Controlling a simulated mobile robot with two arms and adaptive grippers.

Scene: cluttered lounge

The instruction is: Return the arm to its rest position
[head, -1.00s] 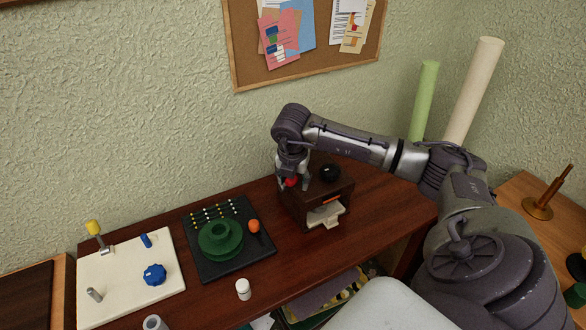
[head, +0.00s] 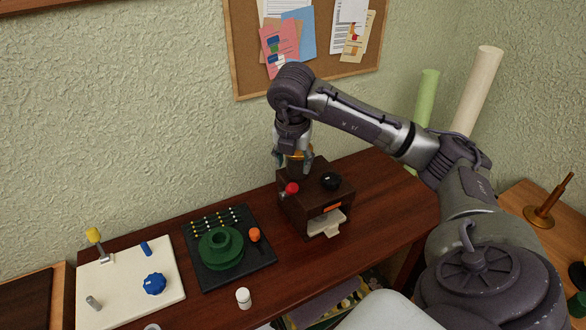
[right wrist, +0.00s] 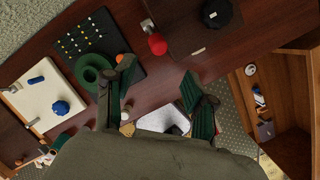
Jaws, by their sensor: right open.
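My right arm reaches in from the right in the head view. Its gripper (head: 293,160) points down above the back left of a dark brown box (head: 305,212). The box has a red knob (head: 291,188), a black knob (head: 331,181) and an open slot with a pale tray (head: 326,224) in front. In the right wrist view the two green-padded fingers (right wrist: 160,97) are spread with nothing between them. The red knob (right wrist: 157,44) lies beyond the fingertips there, apart from them. My left gripper is not in view.
On the wooden table (head: 180,312) stand a black tray (head: 262,256) with a green spool (head: 221,247) and orange ball, a white board (head: 120,312) with blue knob, and a small white bottle (head: 243,298). Two rolled tubes (head: 478,88) stand behind my arm. A brass stand (head: 543,214) is right.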

